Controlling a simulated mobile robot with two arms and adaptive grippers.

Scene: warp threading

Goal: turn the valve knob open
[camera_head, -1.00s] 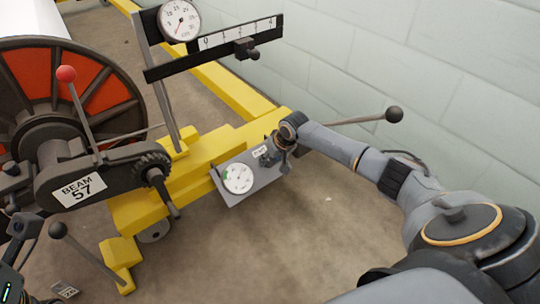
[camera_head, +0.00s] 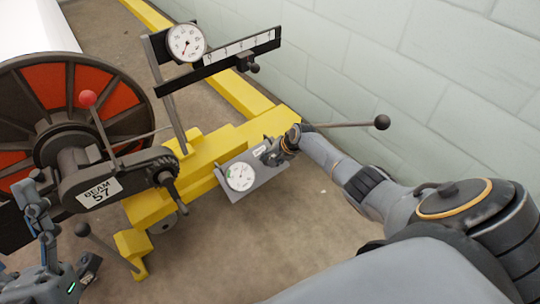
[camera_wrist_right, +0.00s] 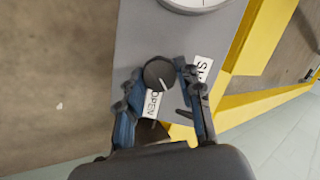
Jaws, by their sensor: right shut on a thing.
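The valve knob (camera_wrist_right: 160,73) is a small dark round knob with a white pointer line, on a grey panel (camera_wrist_right: 140,28). An OPEN label (camera_wrist_right: 152,104) is below it, and a partly covered label starting with S (camera_wrist_right: 203,68) is to its right. The line slants between right and down, towards neither label clearly. My right gripper (camera_wrist_right: 162,76) is shut on the knob, with a finger on either side. In the head view my right gripper (camera_head: 272,155) hides most of the knob. My left gripper (camera_head: 38,195) is at the left edge, far from the panel; its jaws are unclear.
A white dial gauge (camera_head: 240,176) sits on the same panel, left of the knob. The yellow frame (camera_head: 205,160) runs behind it. The beam housing (camera_head: 115,185), red-knobbed lever (camera_head: 88,98) and upper gauge (camera_head: 186,43) stand left. A pale block wall (camera_head: 400,60) is close on the right.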

